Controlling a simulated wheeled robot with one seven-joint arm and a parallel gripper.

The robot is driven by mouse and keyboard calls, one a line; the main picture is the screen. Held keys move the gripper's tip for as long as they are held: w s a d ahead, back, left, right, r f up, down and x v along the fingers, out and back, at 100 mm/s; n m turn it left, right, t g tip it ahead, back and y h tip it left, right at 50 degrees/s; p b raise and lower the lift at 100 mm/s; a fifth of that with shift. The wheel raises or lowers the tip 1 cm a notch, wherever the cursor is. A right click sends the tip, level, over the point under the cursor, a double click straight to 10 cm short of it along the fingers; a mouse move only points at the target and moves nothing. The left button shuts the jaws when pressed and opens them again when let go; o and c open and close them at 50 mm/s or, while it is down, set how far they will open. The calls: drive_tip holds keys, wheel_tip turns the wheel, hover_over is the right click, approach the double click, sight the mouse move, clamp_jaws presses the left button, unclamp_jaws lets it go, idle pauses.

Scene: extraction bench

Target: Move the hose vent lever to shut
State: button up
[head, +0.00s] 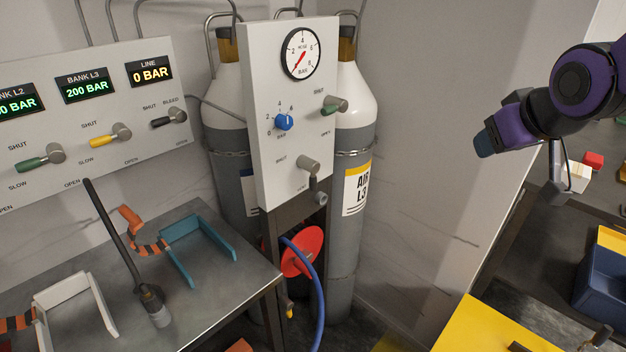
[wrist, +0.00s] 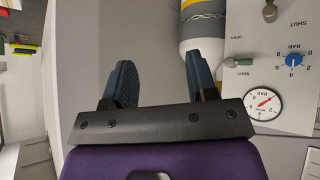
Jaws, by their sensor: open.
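The hose vent lever (head: 308,164) is on the lower part of the white gauge panel (head: 263,95). In the wrist view, turned upside down, the lever's hub (wrist: 270,12) shows at the top right. My gripper (head: 484,146) is well to the right of the panel in the head view, apart from it. Its two blue fingers are spread in the wrist view (wrist: 164,80), with nothing between them.
A green-handled lever (head: 335,105), a blue knob (head: 284,122) and a gauge (head: 300,54) share the panel. Grey cylinders (head: 350,230) stand behind it. A blue hose (head: 310,285) and red reel (head: 303,250) are below. A steel bench (head: 215,285) stands left, a yellow surface (head: 490,330) right.

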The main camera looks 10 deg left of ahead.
drive_tip(key=w+a+f+n+t+y, duration=0.1)
drive_tip(key=w+a+f+n+y, duration=0.1)
drive_tip(key=w+a+f, duration=0.4)
drive_tip(key=n+t+y, duration=0.3)
drive_tip(key=t+y, duration=0.1)
drive_tip(key=y, duration=0.5)
approach(316, 182)
drive_tip(key=x, duration=1.1)
drive_tip(key=shift+w+a, duration=0.1)
drive_tip(key=c, duration=0.9)
